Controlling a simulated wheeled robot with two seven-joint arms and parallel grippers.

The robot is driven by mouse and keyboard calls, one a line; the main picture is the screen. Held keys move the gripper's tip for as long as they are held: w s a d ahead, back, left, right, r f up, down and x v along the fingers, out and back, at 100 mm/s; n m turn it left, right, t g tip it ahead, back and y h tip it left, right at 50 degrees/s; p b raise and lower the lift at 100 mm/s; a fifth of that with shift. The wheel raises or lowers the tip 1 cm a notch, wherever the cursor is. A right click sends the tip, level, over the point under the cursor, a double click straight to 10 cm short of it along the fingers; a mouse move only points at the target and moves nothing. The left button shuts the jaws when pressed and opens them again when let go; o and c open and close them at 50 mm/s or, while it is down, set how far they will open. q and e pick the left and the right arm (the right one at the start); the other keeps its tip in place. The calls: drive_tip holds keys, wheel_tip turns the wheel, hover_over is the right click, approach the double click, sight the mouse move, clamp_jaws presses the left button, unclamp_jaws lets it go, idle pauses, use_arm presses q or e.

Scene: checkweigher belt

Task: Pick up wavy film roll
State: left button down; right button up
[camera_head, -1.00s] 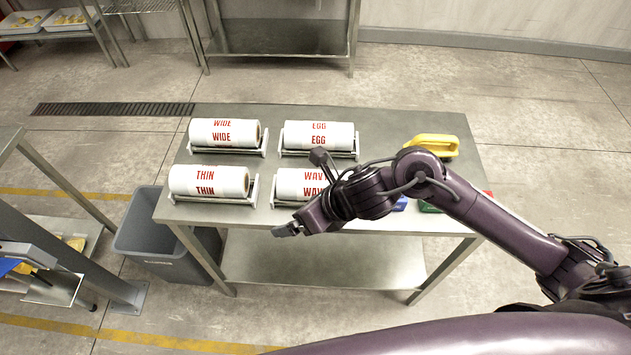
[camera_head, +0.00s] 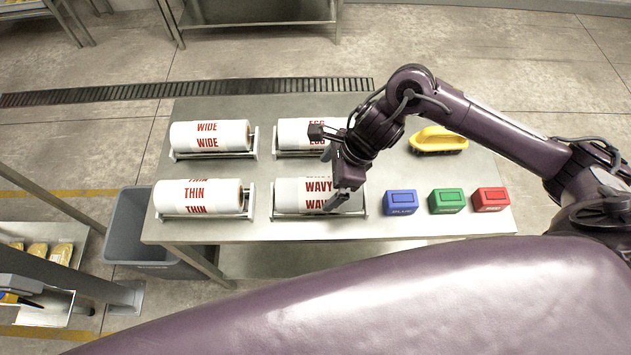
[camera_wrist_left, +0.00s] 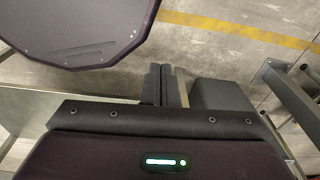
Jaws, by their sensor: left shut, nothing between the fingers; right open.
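The wavy film roll (camera_head: 291,195), white with red WAVY lettering, lies in a low white cradle (camera_head: 365,203) at the front of the steel table in the head view. My right gripper (camera_head: 339,196) is open over the right part of this roll, with its fingers pointing down and hiding some of it. I cannot tell whether the fingers touch the roll. My left gripper (camera_wrist_left: 166,85) is shut and empty in the left wrist view, away from the roll.
The thin roll (camera_head: 197,196) lies to the left, the wide roll (camera_head: 208,135) behind it, and the egg roll (camera_head: 296,133) behind the wavy one. Blue (camera_head: 400,202), green (camera_head: 446,201) and red (camera_head: 490,199) boxes and a yellow-handled brush (camera_head: 438,140) are to the right. A grey bin (camera_head: 135,230) stands left.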

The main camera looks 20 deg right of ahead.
sight(318, 192)
drive_tip(key=shift+s+a+f+p, duration=0.2)
drive_tip(key=shift+a+f+p, duration=0.2)
drive_tip(key=shift+f, duration=0.2)
drive_tip(key=shift+s+a+f+p, duration=0.15)
drive_tip(key=shift+a+f+p, duration=0.1)
drive_tip(key=shift+f+p, duration=0.3)
drive_tip(key=x, duration=0.3)
drive_tip(key=shift+w+f+p, duration=0.25)
drive_tip(key=shift+f+p, duration=0.05)
drive_tip(key=shift+p, duration=0.1)
drive_tip(key=shift+f, duration=0.15)
drive_tip(key=c, duration=1.4)
use_arm(q)
drive_tip(key=r, duration=0.1)
drive_tip(key=s+r, duration=0.1)
drive_tip(key=shift+s+r, duration=0.2)
drive_tip(key=shift+r, duration=0.2)
use_arm(e)
drive_tip(key=shift+w, duration=0.1)
drive_tip(key=shift+c, duration=0.4)
